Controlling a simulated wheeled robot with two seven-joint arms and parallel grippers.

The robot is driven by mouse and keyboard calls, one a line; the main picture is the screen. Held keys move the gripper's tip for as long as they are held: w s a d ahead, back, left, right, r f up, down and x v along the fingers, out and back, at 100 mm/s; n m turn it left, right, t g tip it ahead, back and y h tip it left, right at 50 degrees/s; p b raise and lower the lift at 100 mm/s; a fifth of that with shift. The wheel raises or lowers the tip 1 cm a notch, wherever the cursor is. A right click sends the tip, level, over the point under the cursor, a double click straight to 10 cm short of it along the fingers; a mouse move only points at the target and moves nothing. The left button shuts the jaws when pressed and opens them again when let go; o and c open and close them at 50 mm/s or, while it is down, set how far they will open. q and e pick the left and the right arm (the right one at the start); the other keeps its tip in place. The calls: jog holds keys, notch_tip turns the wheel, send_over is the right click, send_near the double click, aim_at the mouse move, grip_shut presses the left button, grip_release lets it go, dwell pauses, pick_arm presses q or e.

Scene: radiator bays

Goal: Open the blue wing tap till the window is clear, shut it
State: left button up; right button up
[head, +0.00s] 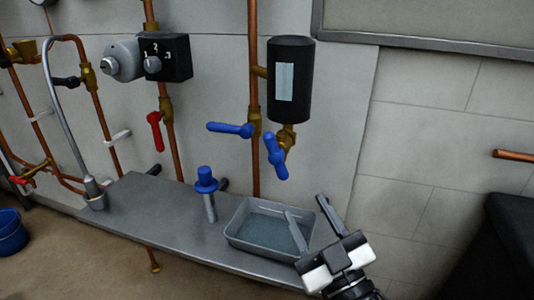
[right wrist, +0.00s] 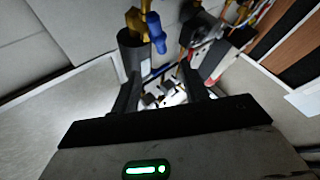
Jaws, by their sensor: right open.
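The blue wing tap (head: 276,156) sits on a brass fitting under a black cylinder (head: 303,80) on the wall; its wings stand steep, leaning a little. The cylinder's window (head: 284,82) is a pale grey-blue strip; I cannot tell whether it is clear. A grey tray (head: 236,238) with a dull blue-grey surface inside stands on the shelf below. My right gripper (head: 306,205) is open and empty, in front of the tray's right end, below and right of the tap. In the right wrist view the tap (right wrist: 156,32) and cylinder (right wrist: 133,50) show beyond the fingers. My left gripper is not in view.
A second blue lever (head: 230,129) lies level on the copper pipe just left of the tap. A blue-capped post (head: 206,185) stands on the metal shelf (head: 150,215). A red lever (head: 154,132) and a black dial box (head: 170,58) are further left. A black block (head: 505,250) stands at right.

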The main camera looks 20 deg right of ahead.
aim_at(276, 154)
jog(key=p+x, duration=0.1)
jog(key=x, duration=1.4)
jog(key=shift+s+a+r, duration=0.1)
jog(key=shift+r, duration=0.1)
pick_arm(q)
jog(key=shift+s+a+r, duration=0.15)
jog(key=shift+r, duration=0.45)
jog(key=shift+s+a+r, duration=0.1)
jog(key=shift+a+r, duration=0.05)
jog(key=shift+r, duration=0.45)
pick_arm(e)
grip_shut()
